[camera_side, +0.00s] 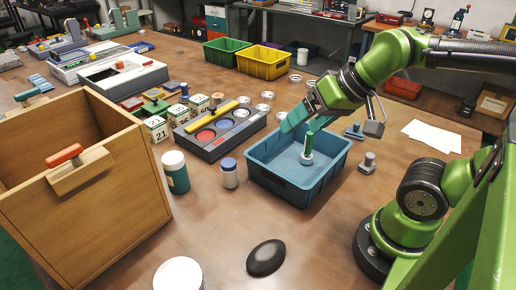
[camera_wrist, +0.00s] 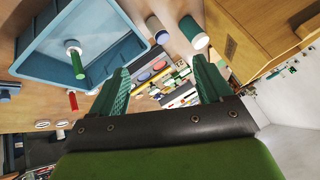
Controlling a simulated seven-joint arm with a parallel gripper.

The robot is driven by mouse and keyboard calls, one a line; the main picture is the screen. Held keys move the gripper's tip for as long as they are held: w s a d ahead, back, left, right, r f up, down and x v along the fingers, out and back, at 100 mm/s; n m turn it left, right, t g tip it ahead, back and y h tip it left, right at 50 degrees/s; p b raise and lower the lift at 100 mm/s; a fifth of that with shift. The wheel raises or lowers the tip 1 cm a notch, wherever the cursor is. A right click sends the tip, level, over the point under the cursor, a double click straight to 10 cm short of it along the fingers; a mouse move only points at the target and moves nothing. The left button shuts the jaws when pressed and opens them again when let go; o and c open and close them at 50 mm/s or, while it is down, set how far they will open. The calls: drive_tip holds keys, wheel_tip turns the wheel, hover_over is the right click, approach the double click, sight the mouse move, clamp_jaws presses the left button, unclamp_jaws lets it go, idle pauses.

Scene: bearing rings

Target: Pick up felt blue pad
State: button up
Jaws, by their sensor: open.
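Round coloured pads sit in a dark grey tray (camera_side: 218,138): a red pad (camera_side: 205,135) and a bluish pad (camera_side: 225,124) show in the side view. In the wrist view a red pad (camera_wrist: 145,76) and a blue pad (camera_wrist: 160,65) show between the fingers, farther off. I cannot tell the felt material. My gripper (camera_side: 293,120) is above the far rim of the blue bin, to the right of the tray. In the wrist view my gripper (camera_wrist: 162,68) has its two green fingers apart with nothing between them.
The blue bin (camera_side: 285,182) holds a white ring with a green post (camera_side: 307,152). A green jar (camera_side: 175,172) and a blue-capped jar (camera_side: 229,174) stand nearer. A wooden box (camera_side: 90,195) fills the left. Numbered blocks (camera_side: 158,130) stand left of the tray.

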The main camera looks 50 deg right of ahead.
drive_tip(key=shift+d, duration=0.1)
drive_tip(key=m+g+h, duration=0.2)
drive_tip(key=m+g, duration=0.5)
drive_tip(key=m, duration=2.3)
hover_over(357, 123)
wheel_tip(357, 123, down, 8)
wheel_tip(357, 123, down, 11)
drive_tip(key=shift+s+f, duration=0.1)
drive_tip(key=shift+f, duration=2.55)
drive_tip(key=c, duration=1.1)
